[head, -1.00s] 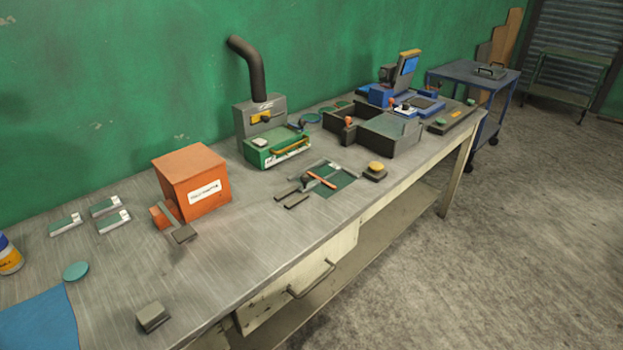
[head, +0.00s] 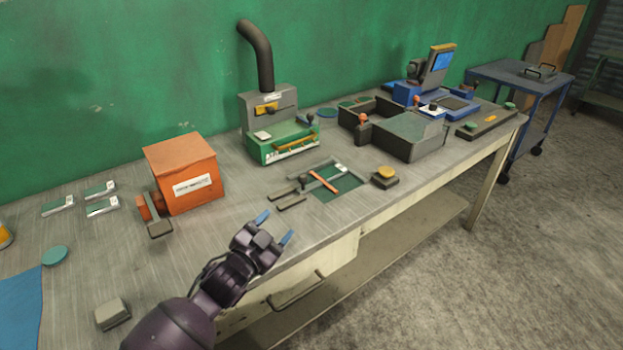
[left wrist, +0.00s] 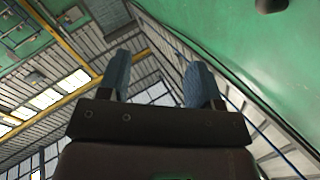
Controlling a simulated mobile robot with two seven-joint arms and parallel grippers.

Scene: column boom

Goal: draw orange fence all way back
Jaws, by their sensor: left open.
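The orange fence (head: 323,181) is a thin orange bar lying slantwise across a dark green mat (head: 335,190) with a grey frame on the bench. A dark knob and grey strips lie at its left end. My left gripper (head: 275,227) is open and empty, in front of the fence and to its left, apart from it, near the bench's front edge. Its blue fingertips point up and away. In the left wrist view my two blue fingers (left wrist: 160,78) stand apart with nothing between them; the fence does not show there. My right gripper is not in view.
An orange box (head: 186,172) with a lever stands left of the mat, and a green and grey machine (head: 275,128) with a black hose stands behind it. A yellow button (head: 385,173) and a dark grey box (head: 410,135) are to the right.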

